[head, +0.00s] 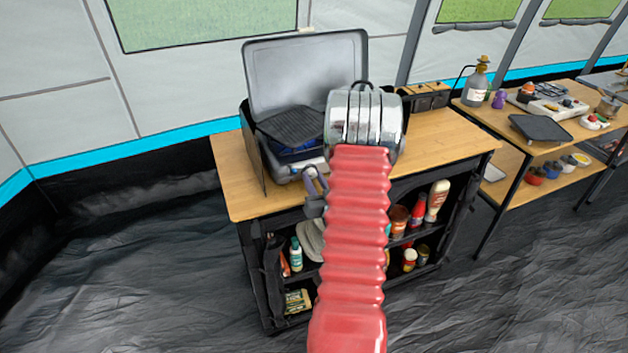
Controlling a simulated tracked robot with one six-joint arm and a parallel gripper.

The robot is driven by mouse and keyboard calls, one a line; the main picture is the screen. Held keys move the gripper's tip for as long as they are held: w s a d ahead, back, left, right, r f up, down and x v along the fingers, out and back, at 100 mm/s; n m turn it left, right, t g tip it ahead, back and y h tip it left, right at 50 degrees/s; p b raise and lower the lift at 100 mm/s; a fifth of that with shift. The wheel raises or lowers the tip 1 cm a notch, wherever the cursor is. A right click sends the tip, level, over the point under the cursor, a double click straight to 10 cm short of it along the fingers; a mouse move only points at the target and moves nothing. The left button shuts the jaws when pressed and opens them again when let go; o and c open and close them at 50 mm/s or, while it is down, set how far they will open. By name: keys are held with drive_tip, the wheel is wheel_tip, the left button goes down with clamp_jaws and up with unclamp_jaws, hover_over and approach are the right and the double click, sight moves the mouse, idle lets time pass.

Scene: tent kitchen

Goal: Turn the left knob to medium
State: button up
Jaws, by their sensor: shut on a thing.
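The camping stove stands on the wooden top of the kitchen unit, with its grey lid (308,75) raised. A dark ribbed grill plate (292,126) lies on its left side. The stove's front panel (284,172) is partly visible at the left. My gripper (311,172) is at this front panel, left of my red arm, with its jaws shut at the left knob's place. The knob itself is too small and covered to make out, so its setting cannot be read. My arm hides the right part of the stove's front.
The wooden top (233,182) is clear at the left and right of the stove. Shelves below hold bottles (437,200) and jars. A second table (510,130) at the right carries a dark pan (540,128) and a large bottle (477,83).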

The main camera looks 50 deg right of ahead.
drive_tip(key=shift+c, duration=0.7)
drive_tip(key=shift+n, duration=0.3)
drive_tip(key=n, duration=0.2)
drive_tip(key=shift+n, duration=0.3)
drive_tip(key=n, duration=0.4)
drive_tip(key=shift+n, duration=0.3)
drive_tip(key=o, duration=1.1)
drive_tip(key=shift+c, duration=0.2)
